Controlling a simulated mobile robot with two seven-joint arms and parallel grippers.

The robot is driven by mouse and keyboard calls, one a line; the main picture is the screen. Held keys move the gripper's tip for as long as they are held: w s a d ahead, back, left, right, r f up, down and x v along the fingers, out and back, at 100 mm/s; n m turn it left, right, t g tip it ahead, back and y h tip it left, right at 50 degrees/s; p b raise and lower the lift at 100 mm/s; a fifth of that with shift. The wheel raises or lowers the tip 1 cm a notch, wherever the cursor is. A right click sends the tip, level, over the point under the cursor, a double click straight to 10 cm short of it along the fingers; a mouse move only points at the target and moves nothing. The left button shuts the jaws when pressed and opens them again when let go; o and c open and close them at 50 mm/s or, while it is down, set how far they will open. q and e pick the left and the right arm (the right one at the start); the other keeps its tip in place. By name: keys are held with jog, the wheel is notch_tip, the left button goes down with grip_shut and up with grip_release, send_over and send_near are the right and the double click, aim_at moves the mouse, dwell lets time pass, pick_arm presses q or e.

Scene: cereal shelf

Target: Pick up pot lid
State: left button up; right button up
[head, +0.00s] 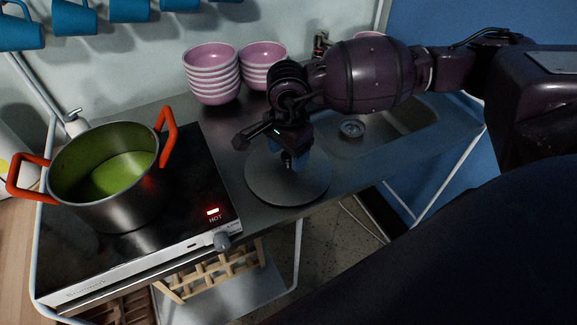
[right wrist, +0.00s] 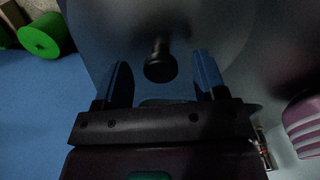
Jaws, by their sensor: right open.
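The pot lid (head: 310,190) is a round grey metal disc lying on the metal counter, right of the hot plate. Its dark knob (right wrist: 159,62) shows in the right wrist view, ahead of and between the two blue fingers. My right gripper (head: 288,160) is over the lid, pointing down at the knob; it is open in the right wrist view (right wrist: 165,80). The head view does not clearly show whether the fingers touch the lid. The pot (head: 112,195), with orange handles and green contents, stands uncovered on the hot plate. My left gripper is not in view.
The black hot plate (head: 185,215) shows a lit HOT sign. Stacks of pink bowls (head: 212,78) stand behind the lid. A sink (head: 385,135) is at the right. Blue mugs (head: 75,18) hang above. A wooden rack (head: 215,270) sits below the counter.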

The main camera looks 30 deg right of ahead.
notch_tip(320, 180, down, 2)
jog(key=shift+f, duration=0.1)
jog(key=shift+c, duration=0.5)
jog(key=c, duration=1)
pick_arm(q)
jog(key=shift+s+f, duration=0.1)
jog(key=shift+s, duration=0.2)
